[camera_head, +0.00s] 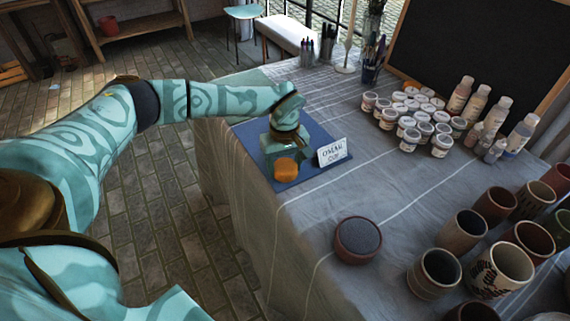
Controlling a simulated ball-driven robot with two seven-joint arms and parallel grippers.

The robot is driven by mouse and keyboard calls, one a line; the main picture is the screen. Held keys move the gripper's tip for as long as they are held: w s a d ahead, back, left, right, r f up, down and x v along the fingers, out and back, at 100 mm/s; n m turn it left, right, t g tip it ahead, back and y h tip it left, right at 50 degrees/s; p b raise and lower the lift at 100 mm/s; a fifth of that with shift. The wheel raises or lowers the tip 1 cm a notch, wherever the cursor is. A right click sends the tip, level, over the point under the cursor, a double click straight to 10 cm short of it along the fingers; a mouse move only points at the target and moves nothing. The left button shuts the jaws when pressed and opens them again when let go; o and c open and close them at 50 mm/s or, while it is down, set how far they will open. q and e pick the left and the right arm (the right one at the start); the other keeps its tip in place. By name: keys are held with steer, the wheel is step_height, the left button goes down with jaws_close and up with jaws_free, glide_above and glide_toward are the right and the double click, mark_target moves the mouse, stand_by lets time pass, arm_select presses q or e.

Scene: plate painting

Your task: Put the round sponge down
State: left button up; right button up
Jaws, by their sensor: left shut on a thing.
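The round sponge (286,171) is orange and sits at the front of the blue mat (318,168) on the table's left side. My left gripper (283,156) reaches down over the mat from the left and is shut on the sponge. The gripper covers the sponge's upper and far side. I cannot tell whether the sponge touches the mat. My right gripper is out of view.
A small white sign (331,152) stands on the mat, close right of the gripper. A round brown bowl (357,240) stands nearer the front. Several paint jars (441,145), bottles (476,104) and cups (461,232) fill the right side. The cloth (345,198) between mat and bowl is clear.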

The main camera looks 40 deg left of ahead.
mark_target(284, 164)
arm_select(q)
steer(key=o, duration=0.9)
steer(key=shift+r, duration=0.1)
step_height(284, 164, up, 12)
steer(key=p, duration=0.4)
steer(key=shift+p, duration=0.35)
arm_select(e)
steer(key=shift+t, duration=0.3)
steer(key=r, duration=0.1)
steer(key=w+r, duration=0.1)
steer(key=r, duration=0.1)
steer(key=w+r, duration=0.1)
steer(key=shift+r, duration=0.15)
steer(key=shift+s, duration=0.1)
